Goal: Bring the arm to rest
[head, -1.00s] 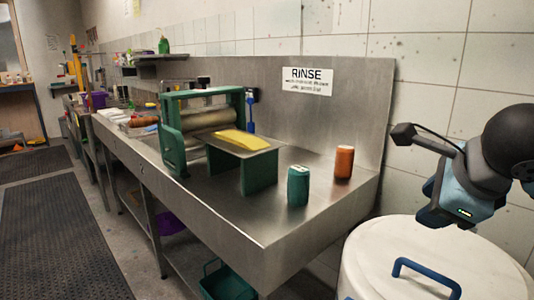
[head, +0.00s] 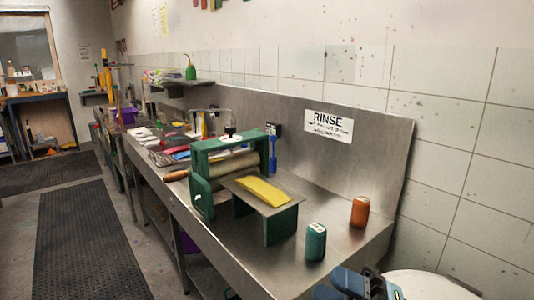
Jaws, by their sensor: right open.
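My right gripper (head: 368,288) shows only in part at the bottom edge of the head view, right of centre. It has blue and dark parts, and its fingertips are hard to make out. It is open, and I see nothing held in it. It appears in front of the steel bench's near right corner and left of the white round lid (head: 430,286). My left gripper is not in view.
The steel bench (head: 335,250) carries a green roller press (head: 203,192) with a yellow sheet (head: 262,191), a green canister (head: 316,242) and an orange canister (head: 360,212). A RINSE sign (head: 328,126) is on the backsplash. A dark floor mat (head: 88,240) lies at left.

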